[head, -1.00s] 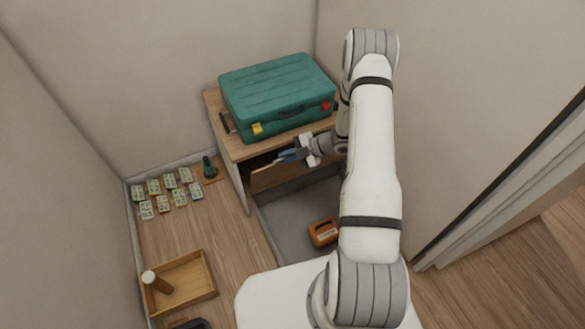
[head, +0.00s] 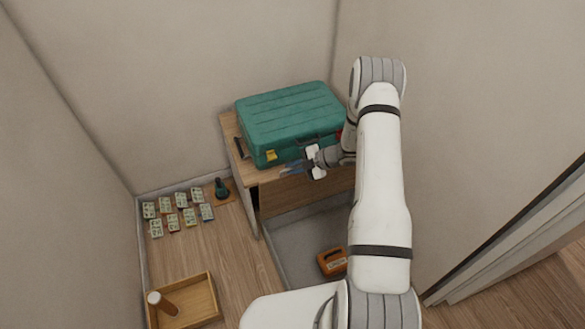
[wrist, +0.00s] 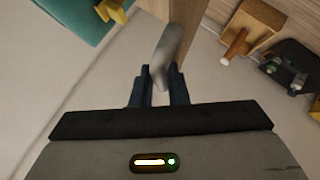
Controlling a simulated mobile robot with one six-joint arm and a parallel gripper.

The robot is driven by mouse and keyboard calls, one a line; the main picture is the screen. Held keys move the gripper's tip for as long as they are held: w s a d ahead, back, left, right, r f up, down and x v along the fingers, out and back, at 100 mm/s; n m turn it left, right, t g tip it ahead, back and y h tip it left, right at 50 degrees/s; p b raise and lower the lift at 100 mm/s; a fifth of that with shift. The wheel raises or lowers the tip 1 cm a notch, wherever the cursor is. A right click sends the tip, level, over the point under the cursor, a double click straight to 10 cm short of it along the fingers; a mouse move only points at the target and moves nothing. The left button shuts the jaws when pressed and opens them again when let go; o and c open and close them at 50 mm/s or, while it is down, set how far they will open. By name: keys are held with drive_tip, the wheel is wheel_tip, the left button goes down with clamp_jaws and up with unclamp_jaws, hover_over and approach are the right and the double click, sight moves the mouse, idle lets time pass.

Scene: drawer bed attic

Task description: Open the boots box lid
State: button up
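A wooden cabinet-like box (head: 229,130) stands in the corner, with a wooden front panel (head: 305,192) below its top; I take this panel for the lid but see no label. My gripper (head: 294,168) is at the upper part of this panel, just in front of the teal case. In the wrist view, my gripper's two dark fingers (wrist: 160,88) are on either side of a pale grey handle (wrist: 170,48), beside a wooden edge. They appear closed on it. My arm hides the box's right side, and the inside is hard to see.
A teal case (head: 290,120) with yellow and red latches lies on the box. An orange item (head: 332,262) is on the grey floor area in front. Small patterned cards (head: 173,222), a green bottle-like item (head: 221,189) and a wooden tray (head: 212,296) are at left. Walls are close.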

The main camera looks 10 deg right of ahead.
drive_tip(key=shift+o, duration=1)
drive_tip(key=shift+s+f, duration=0.2)
drive_tip(key=shift+f, duration=0.1)
drive_tip(key=v, duration=0.8)
drive_tip(key=shift+r, duration=0.25)
drive_tip(key=shift+w, duration=0.15)
